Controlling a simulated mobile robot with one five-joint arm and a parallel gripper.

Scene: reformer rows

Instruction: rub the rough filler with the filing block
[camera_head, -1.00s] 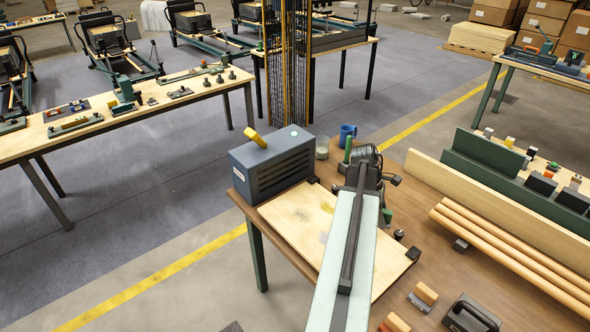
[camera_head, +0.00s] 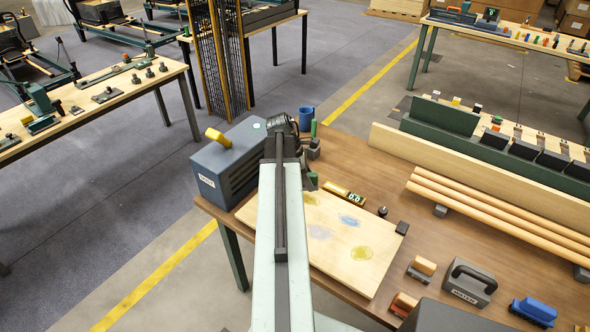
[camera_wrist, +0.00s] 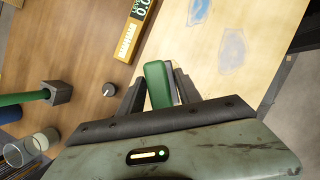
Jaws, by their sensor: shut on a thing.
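My gripper (camera_wrist: 158,88) is shut on a green block (camera_wrist: 156,80), which stands out between the two dark fingers in the wrist view. In the head view my arm mostly hides the gripper, and a bit of green (camera_head: 312,181) shows beside it near the board's back edge. The pale wooden board (camera_head: 335,271) carries a blue patch (camera_head: 349,221), a pale grey-blue patch (camera_head: 320,232) and a yellow patch (camera_head: 361,253). I cannot tell which patch is the rough filler. In the wrist view the blue patch (camera_wrist: 198,11) and the grey-blue patch (camera_wrist: 232,46) lie right of the gripper.
A yellow meter (camera_head: 337,189) lies by the board's back edge. A dark blue box (camera_head: 213,172), a blue mug (camera_head: 306,113) and an upright green handle (camera_head: 313,129) stand behind.

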